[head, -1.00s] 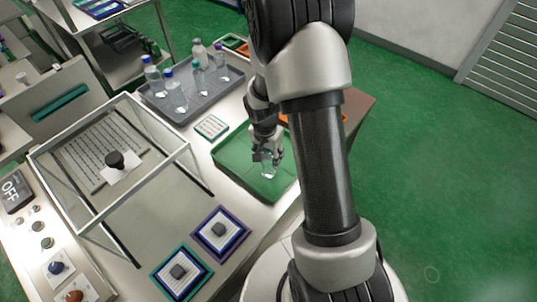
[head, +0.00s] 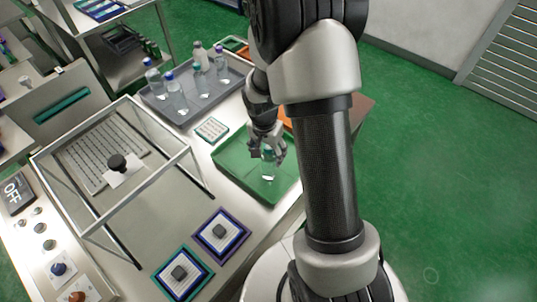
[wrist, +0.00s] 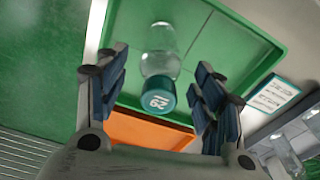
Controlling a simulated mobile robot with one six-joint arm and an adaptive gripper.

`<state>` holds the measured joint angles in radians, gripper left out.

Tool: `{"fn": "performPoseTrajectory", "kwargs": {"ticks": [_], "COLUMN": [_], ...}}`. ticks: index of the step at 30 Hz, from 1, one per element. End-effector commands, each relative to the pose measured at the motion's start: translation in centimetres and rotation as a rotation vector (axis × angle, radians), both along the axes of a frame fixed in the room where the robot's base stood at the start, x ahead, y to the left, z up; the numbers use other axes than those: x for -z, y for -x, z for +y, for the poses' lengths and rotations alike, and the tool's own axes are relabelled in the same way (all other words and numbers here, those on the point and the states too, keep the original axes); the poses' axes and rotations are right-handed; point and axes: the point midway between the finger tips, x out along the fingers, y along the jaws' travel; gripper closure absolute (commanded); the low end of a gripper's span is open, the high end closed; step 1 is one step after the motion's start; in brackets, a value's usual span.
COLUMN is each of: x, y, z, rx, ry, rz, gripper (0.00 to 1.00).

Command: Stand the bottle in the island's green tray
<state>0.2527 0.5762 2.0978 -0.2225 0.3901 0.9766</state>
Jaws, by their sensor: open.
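The clear bottle (wrist: 160,45) with a teal cap marked 29 (wrist: 157,97) appears to stand upright in the green tray (wrist: 245,45). In the head view the bottle's lower part (head: 268,177) shows inside the island's green tray (head: 232,178), and its upper part is partly hidden by my gripper (head: 268,157). In the wrist view my gripper (wrist: 160,68) is open, with a finger on each side of the bottle and visible gaps between them and the cap.
A grey tray (head: 158,108) with several bottles stands behind. A small white labelled card (head: 212,130) lies left of the green tray. A clear-sided frame (head: 110,165) stands at the left. An orange tray (wrist: 150,132) lies beside the green one.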

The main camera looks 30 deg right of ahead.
Motion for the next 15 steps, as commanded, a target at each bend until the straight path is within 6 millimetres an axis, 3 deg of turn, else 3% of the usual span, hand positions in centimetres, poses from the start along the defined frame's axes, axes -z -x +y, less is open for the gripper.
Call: {"fn": "performPoseTrajectory", "kwargs": {"ticks": [1,6,15], "x": [-1.7,-5.2,-8.5], "y": [-0.1,0.2,0.5], "z": [0.1,0.5,0.9], "rx": [-0.001,-0.001,-0.01], "ry": [0.001,0.001,0.001], "rz": [-0.005,-0.005,-0.005], "gripper": [0.38,0.38,0.38]}}
